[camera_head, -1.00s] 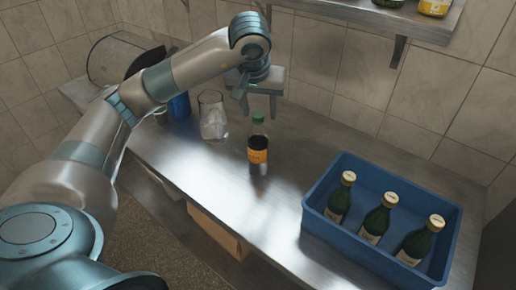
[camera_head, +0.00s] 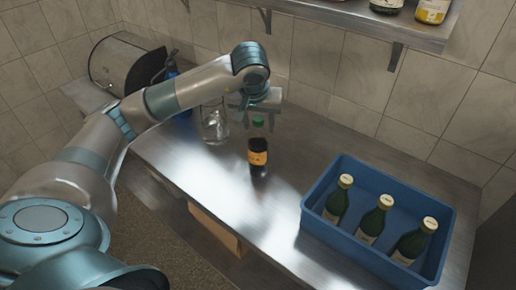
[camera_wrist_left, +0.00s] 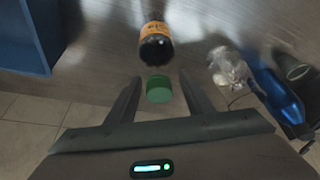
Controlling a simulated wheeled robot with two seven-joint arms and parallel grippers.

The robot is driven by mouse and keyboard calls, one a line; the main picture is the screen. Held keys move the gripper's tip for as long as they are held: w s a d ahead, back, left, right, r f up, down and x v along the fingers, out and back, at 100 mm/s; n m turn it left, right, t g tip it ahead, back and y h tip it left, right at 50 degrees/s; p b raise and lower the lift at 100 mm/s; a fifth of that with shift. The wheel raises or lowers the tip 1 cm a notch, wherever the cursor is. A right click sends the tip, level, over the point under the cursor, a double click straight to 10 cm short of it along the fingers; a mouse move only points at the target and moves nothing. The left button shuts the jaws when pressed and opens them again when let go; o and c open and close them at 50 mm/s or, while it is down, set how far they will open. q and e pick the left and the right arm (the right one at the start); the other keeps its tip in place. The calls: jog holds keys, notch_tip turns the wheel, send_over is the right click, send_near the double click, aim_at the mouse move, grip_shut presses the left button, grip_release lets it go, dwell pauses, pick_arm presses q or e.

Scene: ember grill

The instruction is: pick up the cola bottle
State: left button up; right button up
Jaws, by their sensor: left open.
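The cola bottle (camera_head: 258,158) is dark with an orange label and a green cap. It stands upright on the steel counter in the head view. My left gripper (camera_head: 258,117) is open at the bottle's top. In the left wrist view, the green cap (camera_wrist_left: 158,89) shows between the two spread fingers of my left gripper (camera_wrist_left: 159,79), with a gap on each side. The bottle's dark body and orange label (camera_wrist_left: 154,33) show beyond it. My right gripper is in neither view.
A blue crate (camera_head: 375,248) with three green bottles stands at the right of the counter (camera_head: 215,180). A clear glass jar (camera_head: 214,124) stands left of the cola bottle. A wall shelf (camera_head: 345,15) with jars is above. The counter between bottle and crate is clear.

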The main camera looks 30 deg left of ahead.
pick_arm(q)
jog(key=shift+w+a+f, duration=0.1)
jog(key=shift+w+f, duration=0.1)
jog(key=shift+f, duration=0.3)
jog(key=shift+c, duration=0.5)
grip_shut()
